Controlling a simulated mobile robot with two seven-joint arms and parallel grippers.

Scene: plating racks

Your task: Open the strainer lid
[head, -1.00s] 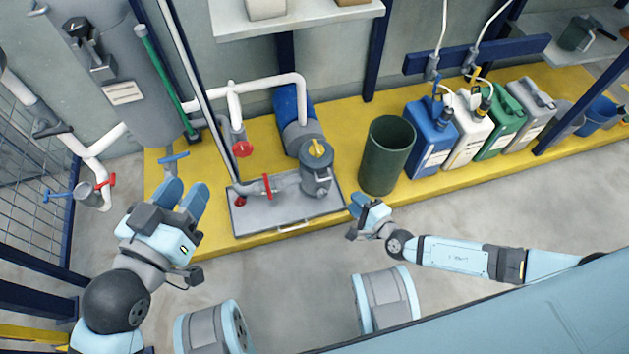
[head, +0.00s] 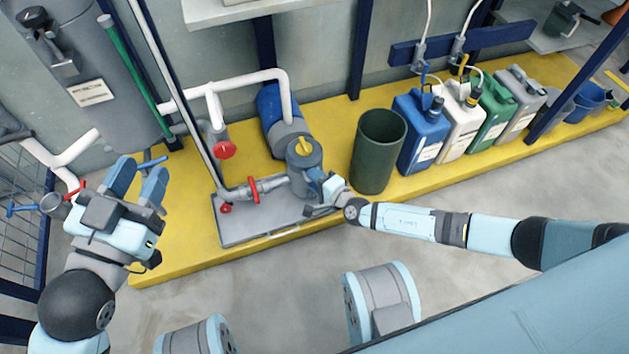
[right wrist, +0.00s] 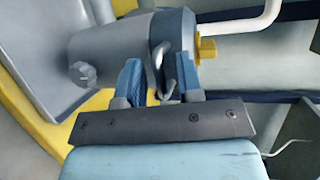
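The strainer (head: 304,180) is a grey upright pot on the tray, with a yellow knob (head: 301,147) on its closed lid. In the right wrist view the strainer body (right wrist: 115,48) lies sideways and the knob (right wrist: 206,50) points right. My right gripper (head: 312,180) is at the strainer's front right side, below the lid. Its fingers (right wrist: 160,85) are apart, with a bent metal clasp (right wrist: 168,68) at the lid's edge between them; I cannot tell whether they touch it. My left gripper (head: 138,180) is open and empty, left of the tray.
The grey tray (head: 265,228) sits on a yellow platform. A pipe with a red valve handle (head: 253,190) joins the strainer's left. A blue motor (head: 272,115) is behind. A dark green bin (head: 378,150) and several jugs stand right.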

